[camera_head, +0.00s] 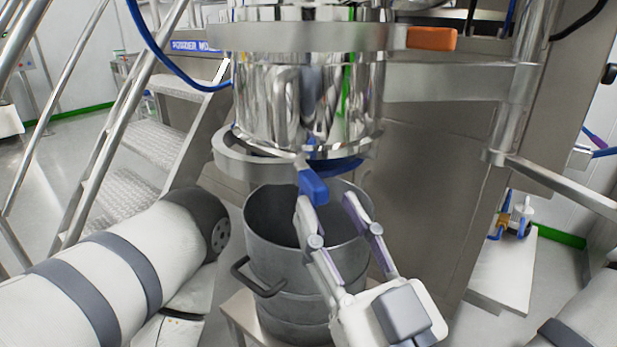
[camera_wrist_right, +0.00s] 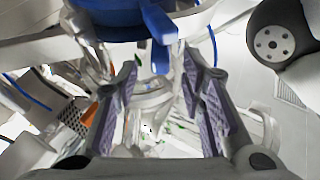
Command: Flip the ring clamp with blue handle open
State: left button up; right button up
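The ring clamp (camera_head: 240,165) is a silver band at the bottom of the shiny steel vessel (camera_head: 308,105). Its band stands out to the left, apart from the vessel wall there. Its blue handle (camera_head: 313,187) hangs at the front end of the band. The handle also shows at the top of the right wrist view (camera_wrist_right: 159,24). My right gripper (camera_head: 324,198) is open below the vessel, with its left finger close under the handle; I cannot tell if they touch. Nothing shows between its fingers. My left arm shows at the left, but its gripper is out of view.
A grey metal bin (camera_head: 262,225) stands right under the vessel, behind my right gripper. Another clamp with an orange handle (camera_head: 431,39) is higher up. Metal stairs (camera_head: 150,143) are at the left and a steel panel (camera_head: 430,180) at the right.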

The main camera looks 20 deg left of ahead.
aim_at(322, 202)
jog(key=x, duration=0.5)
jog(key=shift+w+a, duration=0.25)
jog(key=shift+a, duration=0.1)
